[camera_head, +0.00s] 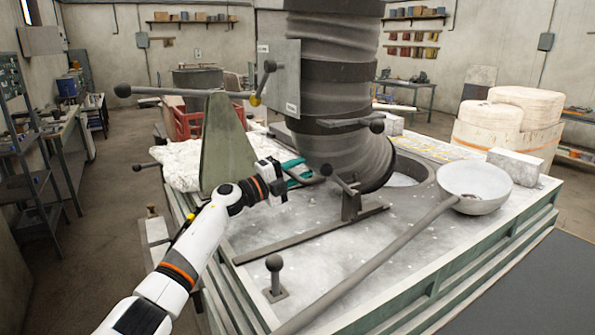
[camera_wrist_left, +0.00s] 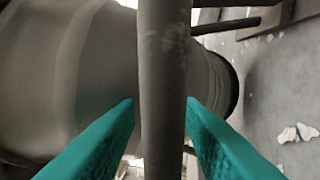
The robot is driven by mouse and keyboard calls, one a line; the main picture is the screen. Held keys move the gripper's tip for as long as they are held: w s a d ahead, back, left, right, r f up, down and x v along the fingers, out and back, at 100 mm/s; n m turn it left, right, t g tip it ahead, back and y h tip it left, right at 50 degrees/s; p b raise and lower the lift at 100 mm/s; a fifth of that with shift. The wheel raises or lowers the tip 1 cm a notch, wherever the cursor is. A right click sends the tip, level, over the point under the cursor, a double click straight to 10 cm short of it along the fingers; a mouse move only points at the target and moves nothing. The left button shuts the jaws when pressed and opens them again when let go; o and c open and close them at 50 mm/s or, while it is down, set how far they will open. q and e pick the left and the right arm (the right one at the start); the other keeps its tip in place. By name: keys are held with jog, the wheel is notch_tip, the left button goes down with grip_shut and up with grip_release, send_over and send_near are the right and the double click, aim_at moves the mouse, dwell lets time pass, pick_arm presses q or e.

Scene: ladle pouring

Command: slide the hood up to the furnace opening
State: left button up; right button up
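The hood (camera_head: 345,155) is a thick, dark grey ribbed duct that hangs down and bends towards the right at its lower end. The round furnace opening (camera_head: 428,178) lies in the grey top to its right, partly hidden behind the hood. A dark handle bar (camera_head: 308,181) with a ball end sticks out from the hood's lower front. My left gripper (camera_head: 300,172), with teal fingers, is at this bar. In the left wrist view the bar (camera_wrist_left: 163,60) runs between the two fingertips, which stand apart close to its sides; firm contact is not clear. My right gripper is not in view.
A ladle bowl (camera_head: 476,186) rests at the right, its long handle (camera_head: 370,262) crossing the furnace top. A flat dark rail (camera_head: 310,233) lies below the hood. A ball-topped lever (camera_head: 275,280) stands at the front. An upright grey-green plate (camera_head: 226,145) stands left of the hood.

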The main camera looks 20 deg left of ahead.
pick_arm(q)
jog(key=b+v, duration=0.3)
jog(key=v, duration=0.9)
jog(key=shift+a, duration=0.1)
